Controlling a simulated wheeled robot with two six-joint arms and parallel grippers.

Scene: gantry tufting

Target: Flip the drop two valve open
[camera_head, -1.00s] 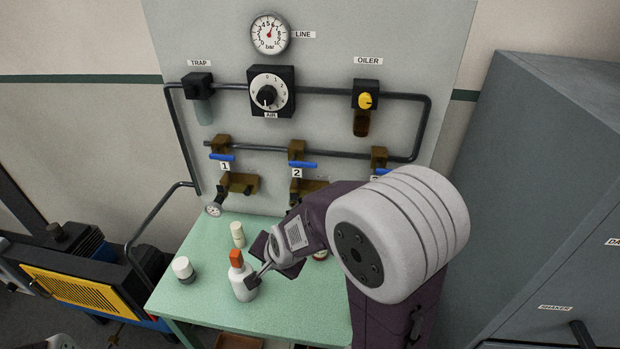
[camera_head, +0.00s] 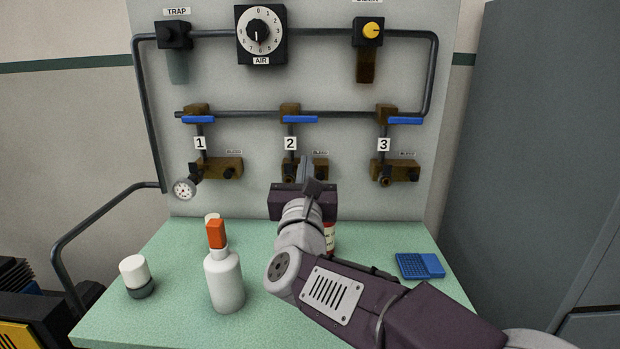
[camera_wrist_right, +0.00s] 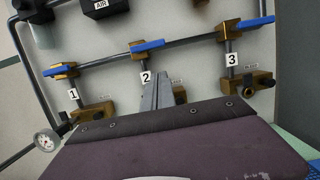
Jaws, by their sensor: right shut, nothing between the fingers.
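The drop two valve has a blue lever (camera_head: 299,119) on a brass body (camera_head: 290,109) above the label 2 (camera_head: 290,143). Its lever lies level, pointing right, across the vertical drop pipe. It also shows in the right wrist view (camera_wrist_right: 148,46). My right gripper (camera_head: 305,170) is shut and empty, pointing up in front of the panel. Its fingers (camera_wrist_right: 157,88) are below the drop two lever, beside the label 2, apart from the lever in the picture. My left gripper is not in view.
Blue levers on drop one (camera_head: 198,119) and drop three (camera_head: 405,121) also lie level. Below are brass outlet blocks with bleeds.

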